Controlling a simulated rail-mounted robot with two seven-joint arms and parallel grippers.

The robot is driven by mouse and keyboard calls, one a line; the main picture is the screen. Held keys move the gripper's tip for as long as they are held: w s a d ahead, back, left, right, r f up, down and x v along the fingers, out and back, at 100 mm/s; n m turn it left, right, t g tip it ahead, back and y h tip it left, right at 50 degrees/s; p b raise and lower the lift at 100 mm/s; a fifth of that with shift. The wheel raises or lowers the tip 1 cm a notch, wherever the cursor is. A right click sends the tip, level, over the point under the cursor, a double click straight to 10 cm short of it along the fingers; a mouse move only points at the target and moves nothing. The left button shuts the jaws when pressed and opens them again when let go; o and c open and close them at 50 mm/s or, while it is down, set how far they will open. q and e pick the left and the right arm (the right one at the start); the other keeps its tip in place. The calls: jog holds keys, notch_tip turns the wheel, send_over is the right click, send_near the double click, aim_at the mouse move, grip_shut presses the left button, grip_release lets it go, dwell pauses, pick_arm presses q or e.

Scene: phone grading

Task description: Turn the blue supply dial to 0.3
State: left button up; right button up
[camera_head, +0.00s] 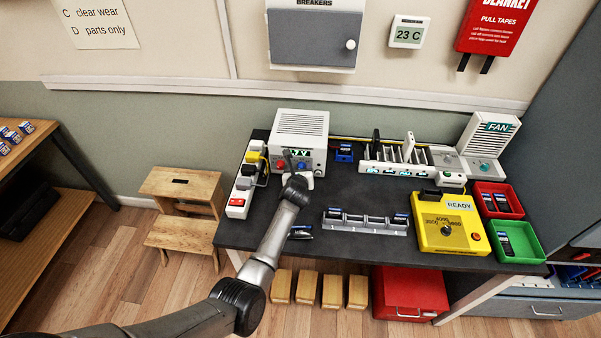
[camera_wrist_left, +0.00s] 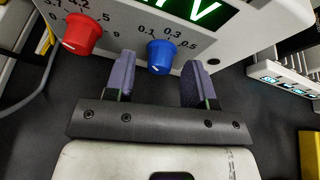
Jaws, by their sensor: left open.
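The supply is a white box (camera_head: 301,124) at the back left of the dark bench, with a green lit display (camera_wrist_left: 195,10). My left gripper (camera_wrist_left: 158,68) is open, one finger on each side of the blue dial, with visible gaps. In the head view my left gripper (camera_head: 293,163) partly hides the supply front. My right gripper is not in view.
A power strip (camera_head: 242,190) lies left of the supply. A blue item (camera_head: 345,152) and a white rack (camera_head: 395,160) stand to the right. A grey tray (camera_head: 365,222) and a yellow tester (camera_head: 452,222) are nearer the front.

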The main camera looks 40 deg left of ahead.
pick_arm(q)
jog(key=c, duration=0.9)
